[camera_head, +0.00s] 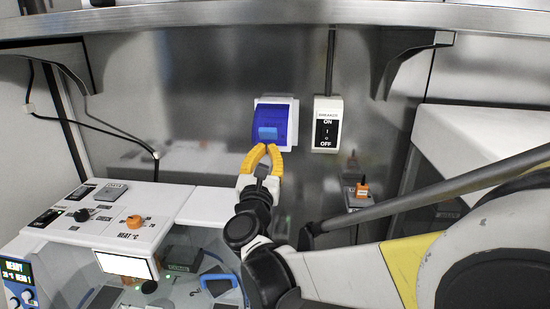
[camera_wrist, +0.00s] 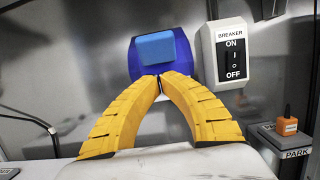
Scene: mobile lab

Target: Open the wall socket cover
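The wall socket cover (camera_head: 270,116) is a blue panel in a white frame (camera_head: 293,122) on the metal wall. A lighter blue tab (camera_head: 267,133) sticks out near its lower edge. The cover appears closed, and the socket behind it is hidden. In the wrist view the cover (camera_wrist: 136,68) and its tab (camera_wrist: 163,49) are straight ahead, past the fingertips. My gripper (camera_head: 265,147) has yellow fingers and is just below the tab. In the wrist view the fingertips (camera_wrist: 159,77) meet with nothing visible between them. I cannot tell whether they touch the cover.
A breaker switch (camera_head: 327,124) is on the wall right of the cover. A metal shelf (camera_head: 200,14) runs above. A white lab unit with an orange knob (camera_head: 134,221) is lower left.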

